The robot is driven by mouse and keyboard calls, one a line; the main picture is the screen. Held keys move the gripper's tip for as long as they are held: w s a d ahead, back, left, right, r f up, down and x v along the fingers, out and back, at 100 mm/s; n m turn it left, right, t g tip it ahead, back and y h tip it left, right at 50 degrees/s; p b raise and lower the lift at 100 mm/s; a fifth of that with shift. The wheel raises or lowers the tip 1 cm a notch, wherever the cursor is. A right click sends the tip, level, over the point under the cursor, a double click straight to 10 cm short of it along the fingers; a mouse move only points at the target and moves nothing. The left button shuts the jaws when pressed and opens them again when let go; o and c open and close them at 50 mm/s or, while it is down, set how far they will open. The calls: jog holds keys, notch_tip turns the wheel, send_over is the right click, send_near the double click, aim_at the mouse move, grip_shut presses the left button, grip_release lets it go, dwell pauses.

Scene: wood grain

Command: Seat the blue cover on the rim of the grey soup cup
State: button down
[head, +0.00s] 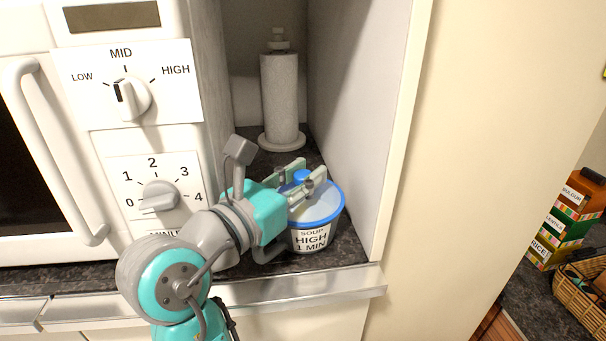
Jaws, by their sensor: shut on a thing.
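The soup cup (312,238) is pale grey, with a label reading SOUP, HIGH, 1 MIN. It stands upright on the dark counter, right of the microwave. The cover (322,208) has a blue edge, a pale top and a blue knob. It lies at the cup's mouth, and its edge looks level with the rim. I cannot tell whether it touches all the way round. My gripper (303,178) is shut on the cover's knob, with one finger on each side. My gripper and wrist hide the cover's left part and the cup's left side.
The microwave (125,140) with its two dials stands close on the left. A paper towel roll (280,100) stands behind the cup. A white side panel (365,120) rises close on the right. The counter's front edge (300,287) lies just before the cup.

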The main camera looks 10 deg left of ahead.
jog(key=c, duration=0.8)
grip_release()
jog(key=shift+f, duration=0.15)
jog(key=v, duration=1.2)
jog(key=shift+a, duration=0.1)
